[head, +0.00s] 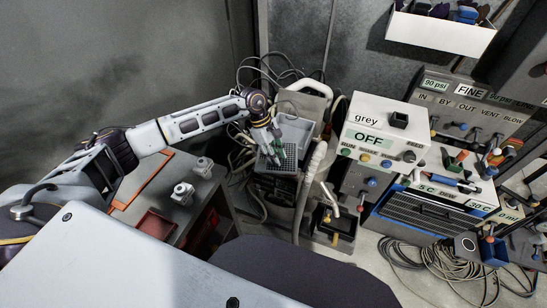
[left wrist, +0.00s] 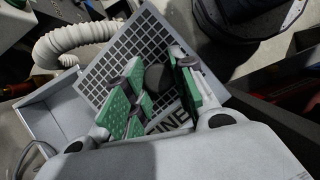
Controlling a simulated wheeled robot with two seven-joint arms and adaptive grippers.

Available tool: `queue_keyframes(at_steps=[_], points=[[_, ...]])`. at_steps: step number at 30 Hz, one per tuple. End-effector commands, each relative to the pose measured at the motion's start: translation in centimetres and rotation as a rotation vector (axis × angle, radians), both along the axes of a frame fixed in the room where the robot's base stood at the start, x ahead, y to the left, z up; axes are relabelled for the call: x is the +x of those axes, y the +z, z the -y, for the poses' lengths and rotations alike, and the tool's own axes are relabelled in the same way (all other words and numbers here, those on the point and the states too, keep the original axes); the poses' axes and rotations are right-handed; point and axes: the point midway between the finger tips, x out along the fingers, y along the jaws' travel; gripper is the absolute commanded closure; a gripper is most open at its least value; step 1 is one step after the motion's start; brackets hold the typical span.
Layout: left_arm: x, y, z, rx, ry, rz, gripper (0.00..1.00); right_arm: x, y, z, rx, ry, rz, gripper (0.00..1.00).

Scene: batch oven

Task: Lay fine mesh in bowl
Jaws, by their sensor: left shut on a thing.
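My left gripper (head: 272,150) is shut on the fine mesh (head: 268,166), a flat grey square grid. In the left wrist view the green-padded fingers (left wrist: 155,90) close around a dark round knob on the mesh (left wrist: 118,48), which carries a partly hidden label ending in "INE". The bowl (head: 302,124) looks like a square grey open box on a dark machine. In the left wrist view its wall (left wrist: 38,132) shows left of the mesh. The mesh lies at an angle over the bowl; I cannot tell whether they touch. My right gripper is not in view.
A ribbed pale hose (head: 310,175) runs close beside the bowl. Two small metal pieces (head: 183,193) sit on the bench at left. Cables lie behind the bowl and on the floor.

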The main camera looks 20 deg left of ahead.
Motion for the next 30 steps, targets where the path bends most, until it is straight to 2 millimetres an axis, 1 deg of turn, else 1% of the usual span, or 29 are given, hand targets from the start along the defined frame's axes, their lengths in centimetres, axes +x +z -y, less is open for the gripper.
queue_keyframes(at_steps=[12, 30], points=[[1.5, 0.0, 0.5, -0.002, 0.314, 0.002, 1.00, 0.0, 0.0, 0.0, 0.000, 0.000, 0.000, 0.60], [3.4, 0.0, 1.1, -0.001, 0.726, 0.000, 1.00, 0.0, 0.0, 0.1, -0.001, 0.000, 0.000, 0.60]])
